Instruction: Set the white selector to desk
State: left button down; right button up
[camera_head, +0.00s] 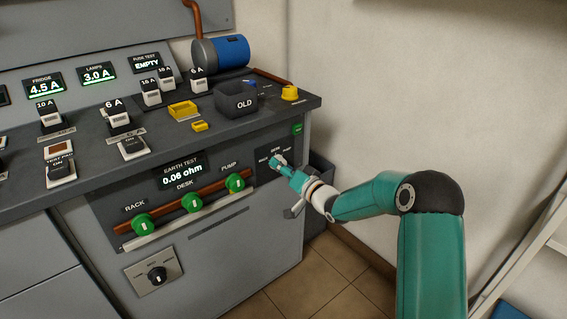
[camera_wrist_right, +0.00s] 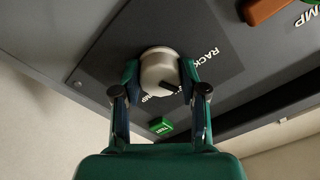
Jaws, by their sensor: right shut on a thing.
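The white selector (camera_head: 279,160) sits on a dark plate at the right end of the cabinet front, mostly covered by my gripper in the head view. In the right wrist view it is a round white knob (camera_wrist_right: 157,68) with a dark pointer mark on its lower right part. The label RACK is to its right, and letters ending MP are below it. A label between them is mostly hidden, and the exact pointer setting is hard to tell. My right gripper (camera_wrist_right: 160,92) is shut on the knob, one finger on each side; it also shows in the head view (camera_head: 285,167). My left gripper is not in view.
A green button (camera_wrist_right: 160,127) is close to the selector. Green knobs (camera_head: 191,203) for rack, desk and pump are left of it under the earth test display (camera_head: 181,172). A black selector (camera_head: 157,275) is lower left. A dark bin (camera_head: 321,175) stands right of the cabinet.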

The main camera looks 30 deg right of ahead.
jog(key=shift+d+m+p, duration=0.15)
jog(key=shift+m+p, duration=0.55)
jog(key=shift+m, duration=1.3)
jog(key=o, duration=1.1)
jog(key=shift+o, duration=0.2)
jog(key=s, duration=1.2)
jog(key=shift+d, duration=0.4)
jog(key=shift+f, duration=0.1)
